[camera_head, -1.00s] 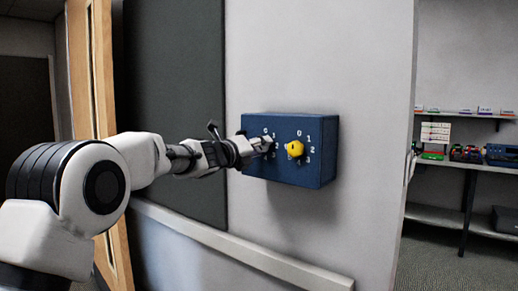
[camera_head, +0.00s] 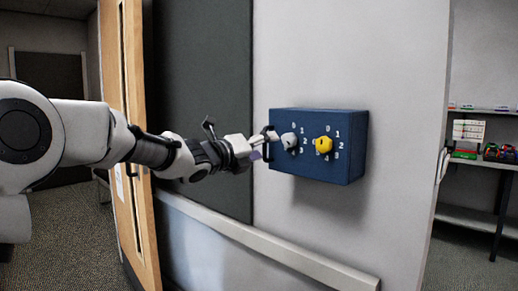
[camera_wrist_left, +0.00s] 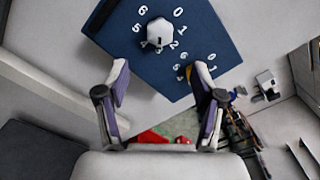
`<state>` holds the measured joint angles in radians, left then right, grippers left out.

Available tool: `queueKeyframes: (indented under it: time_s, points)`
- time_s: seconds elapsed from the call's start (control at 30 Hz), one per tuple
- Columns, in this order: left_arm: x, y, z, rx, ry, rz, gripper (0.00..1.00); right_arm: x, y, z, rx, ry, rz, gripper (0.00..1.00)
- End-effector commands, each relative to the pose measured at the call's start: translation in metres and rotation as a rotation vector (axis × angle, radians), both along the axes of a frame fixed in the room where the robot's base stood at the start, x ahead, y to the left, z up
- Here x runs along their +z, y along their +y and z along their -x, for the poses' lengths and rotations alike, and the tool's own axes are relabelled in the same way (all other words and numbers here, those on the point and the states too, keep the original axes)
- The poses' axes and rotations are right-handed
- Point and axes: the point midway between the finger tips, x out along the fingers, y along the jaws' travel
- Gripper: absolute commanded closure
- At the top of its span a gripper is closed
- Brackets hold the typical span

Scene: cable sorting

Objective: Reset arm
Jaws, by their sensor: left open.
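My left gripper (camera_head: 266,146) is open and empty, just left of a blue control box (camera_head: 345,168) on the wall. The box carries a white knob (camera_head: 289,141) and a yellow knob (camera_head: 324,145), each with numbers around it. The gripper is apart from the white knob. In the left wrist view the open fingers (camera_wrist_left: 160,80) point toward the box (camera_wrist_left: 205,45). The white knob (camera_wrist_left: 160,34) lies beyond them, and the yellow knob is mostly hidden behind the right finger. My right gripper is in neither view.
A dark panel (camera_head: 205,70) and a pale rail (camera_head: 270,244) are on the wall beside my left arm. A wooden door (camera_head: 136,200) stands behind the arm. Shelves (camera_head: 480,217) with small items are at the far right.

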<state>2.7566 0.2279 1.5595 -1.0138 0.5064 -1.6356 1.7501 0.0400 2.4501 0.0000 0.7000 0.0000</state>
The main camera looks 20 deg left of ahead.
Motion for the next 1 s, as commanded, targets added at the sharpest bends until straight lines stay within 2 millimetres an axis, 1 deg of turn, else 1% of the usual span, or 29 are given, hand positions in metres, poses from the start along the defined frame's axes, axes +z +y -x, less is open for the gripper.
queueKeyframes:
  time_s: [0.03, 0.1, 0.2, 0.57, 0.63, 0.67, 0.73, 0.77, 0.8, 0.87, 0.9, 0.97, 1.0]
  points:
    - [0.0, 0.003, 0.007, -0.001, 0.0, 0.001, 0.33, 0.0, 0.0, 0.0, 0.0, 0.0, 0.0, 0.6]
    - [-0.001, 0.005, 0.014, -0.001, 0.001, 0.0, 0.33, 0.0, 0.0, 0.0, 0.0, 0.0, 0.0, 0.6]
    - [-0.001, 0.006, 0.017, -0.001, 0.0, -0.001, 0.33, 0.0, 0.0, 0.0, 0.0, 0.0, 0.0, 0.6]
    - [-0.001, 0.005, 0.016, -0.001, 0.001, -0.001, 0.33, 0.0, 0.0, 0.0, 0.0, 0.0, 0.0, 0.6]
    - [-0.008, 0.005, 0.014, -0.001, 0.011, -0.002, 0.33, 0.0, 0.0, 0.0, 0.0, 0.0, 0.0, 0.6]
    - [-0.015, 0.005, 0.011, -0.001, 0.022, -0.002, 0.33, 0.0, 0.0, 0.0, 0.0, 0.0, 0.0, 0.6]
    - [-0.043, 0.003, 0.002, -0.003, 0.064, -0.005, 0.33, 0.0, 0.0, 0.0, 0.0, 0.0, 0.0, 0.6]
    - [-0.06, 0.002, -0.003, -0.004, 0.091, -0.009, 0.33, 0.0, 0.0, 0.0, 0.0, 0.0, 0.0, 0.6]
    - [-0.088, -0.001, -0.01, -0.006, 0.134, -0.015, 0.33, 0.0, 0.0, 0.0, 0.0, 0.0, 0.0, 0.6]
    - [-0.139, -0.007, -0.017, -0.014, 0.213, -0.023, 0.33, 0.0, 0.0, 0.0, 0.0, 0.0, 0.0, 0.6]
    - [-0.175, -0.012, -0.018, -0.019, 0.272, -0.024, 0.33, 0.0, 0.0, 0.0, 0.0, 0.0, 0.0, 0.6]
    - [-0.231, -0.019, -0.014, -0.023, 0.366, -0.017, 0.33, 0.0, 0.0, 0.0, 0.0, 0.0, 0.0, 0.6]
    - [-0.268, -0.023, -0.009, -0.023, 0.429, -0.009, 0.33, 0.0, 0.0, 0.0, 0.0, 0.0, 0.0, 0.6]
